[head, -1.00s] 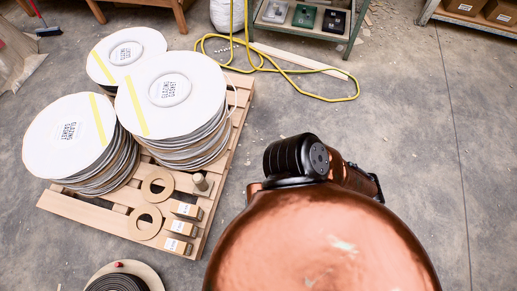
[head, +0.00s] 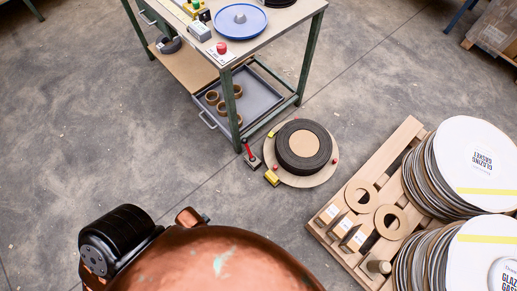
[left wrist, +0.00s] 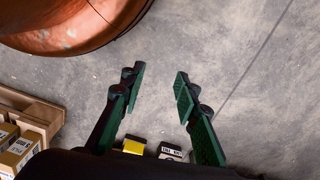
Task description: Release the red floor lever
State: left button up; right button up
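The red floor lever (head: 248,151) shows small in the head view, on a dark base on the concrete floor near a leg of the green-framed table. It stands just left of a round board (head: 322,179) carrying a black coil (head: 303,147). I cannot tell its exact position at this size. My left gripper (left wrist: 160,74) is open and empty in the left wrist view, with bare floor between its green fingers. I cannot make out the lever in that view. Neither gripper shows in the head view, and my right gripper is not seen.
The table (head: 283,24) holds a blue plate (head: 240,18) and a red button (head: 221,48); a grey tray (head: 262,99) sits beneath. A pallet (head: 395,146) with stacked discs (head: 476,160) stands at right. Floor left of the lever is clear.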

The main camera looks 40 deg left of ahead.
aim_at(252, 158)
jog(key=u, duration=1.15)
jog(key=k, duration=0.65)
jog(key=u, duration=0.4)
jog(key=i, duration=0.3)
jog(key=u, duration=0.7)
jog(key=i, duration=0.85)
jog(key=z, duration=0.35)
